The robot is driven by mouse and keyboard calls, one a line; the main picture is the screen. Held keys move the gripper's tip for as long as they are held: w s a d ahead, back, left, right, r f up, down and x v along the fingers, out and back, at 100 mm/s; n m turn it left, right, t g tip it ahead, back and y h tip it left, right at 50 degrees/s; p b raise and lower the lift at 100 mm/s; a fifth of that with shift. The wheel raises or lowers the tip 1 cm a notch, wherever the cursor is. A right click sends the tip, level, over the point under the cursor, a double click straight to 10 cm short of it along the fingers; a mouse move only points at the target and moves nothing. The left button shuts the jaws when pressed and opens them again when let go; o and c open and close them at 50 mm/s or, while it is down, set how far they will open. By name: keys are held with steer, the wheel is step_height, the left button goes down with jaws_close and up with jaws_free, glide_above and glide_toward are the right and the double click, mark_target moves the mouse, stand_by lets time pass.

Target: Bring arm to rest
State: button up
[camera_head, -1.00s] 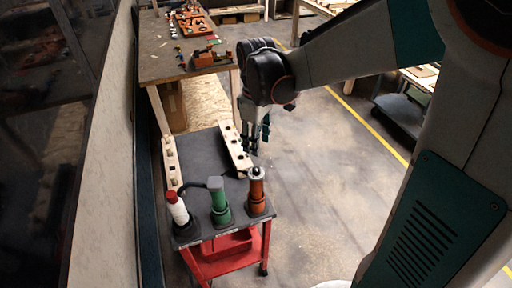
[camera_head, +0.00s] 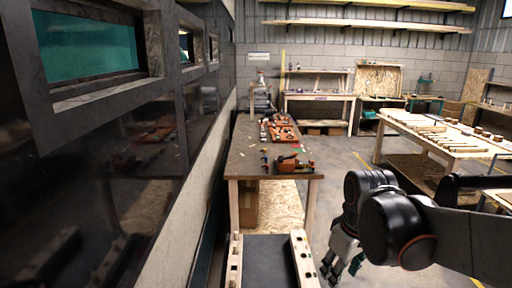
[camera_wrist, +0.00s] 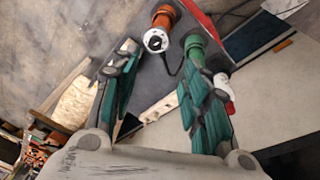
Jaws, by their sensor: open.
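My gripper (camera_head: 342,262) hangs at the end of my arm in the lower right of the head view, just right of the trolley's wooden rail. In the wrist view my gripper (camera_wrist: 160,62) has its two green-padded fingers spread apart with nothing held between them. My arm's dark joint and grey link stretch to the right edge of the head view.
The trolley top (camera_head: 266,262) lies between two wooden rails, with an orange bottle (camera_wrist: 164,18), a green bottle (camera_wrist: 203,48) and a red-and-white bottle (camera_wrist: 223,85). A workbench (camera_head: 242,160) with tools stands behind. A wall runs along the left.

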steer(key=s+f+m+t+b, duration=0.2)
steer(key=s+m+t, duration=0.3)
steer(key=s, duration=0.5)
steer(key=shift+m+b, duration=0.4)
steer(key=shift+b, duration=0.5)
